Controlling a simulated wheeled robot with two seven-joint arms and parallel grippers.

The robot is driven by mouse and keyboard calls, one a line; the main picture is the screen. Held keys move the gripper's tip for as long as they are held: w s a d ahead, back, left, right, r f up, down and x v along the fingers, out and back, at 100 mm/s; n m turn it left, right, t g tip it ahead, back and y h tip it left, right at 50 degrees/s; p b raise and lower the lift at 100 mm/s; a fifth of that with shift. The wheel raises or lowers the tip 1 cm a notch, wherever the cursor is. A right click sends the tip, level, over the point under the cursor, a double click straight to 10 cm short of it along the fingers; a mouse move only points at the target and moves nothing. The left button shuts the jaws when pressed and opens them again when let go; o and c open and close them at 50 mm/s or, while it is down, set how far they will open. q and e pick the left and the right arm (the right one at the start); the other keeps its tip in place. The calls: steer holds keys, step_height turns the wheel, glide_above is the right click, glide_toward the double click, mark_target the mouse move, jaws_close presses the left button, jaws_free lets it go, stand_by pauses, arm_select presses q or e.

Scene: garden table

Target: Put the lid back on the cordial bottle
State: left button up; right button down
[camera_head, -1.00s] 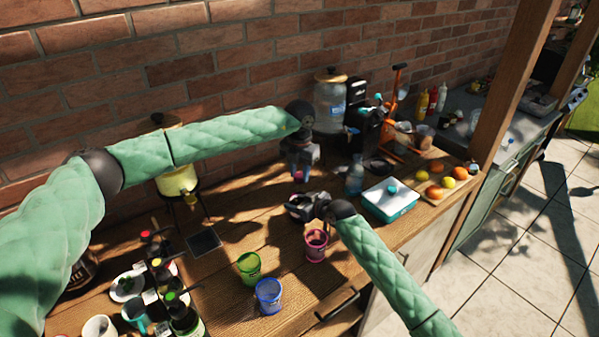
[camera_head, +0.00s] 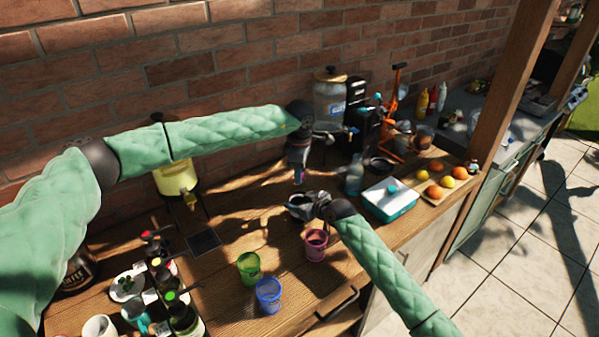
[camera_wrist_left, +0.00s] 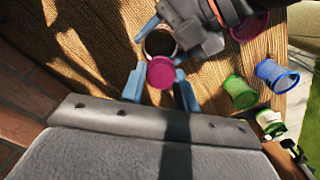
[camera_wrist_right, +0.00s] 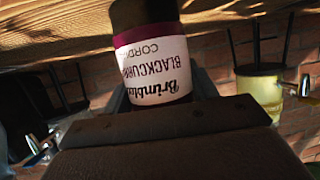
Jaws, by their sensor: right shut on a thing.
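The dark cordial bottle (camera_wrist_right: 155,65), with a white blackcurrant label, is between the fingers of my right gripper (camera_head: 300,207), which is shut on it. The left wrist view shows its dark round top (camera_wrist_left: 159,43) from above, with no lid on it. The magenta lid (camera_wrist_left: 160,72) is between the fingertips of my left gripper (camera_wrist_left: 158,85), which looks shut on it. In the left wrist view the lid appears beside the bottle's top; the height gap is unclear.
A pink cup (camera_head: 316,245), a green cup (camera_head: 249,268) and a blue cup (camera_head: 268,295) stand near the front edge. A clear bottle (camera_head: 355,175) and a teal-and-white box (camera_head: 391,200) are to the right. Several dark bottles crowd the left. Bare wood (camera_head: 245,225) lies between.

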arm_select(q)
steer(key=o, duration=0.4)
steer(key=shift+r, duration=2.25)
steer(key=shift+c, duration=0.3)
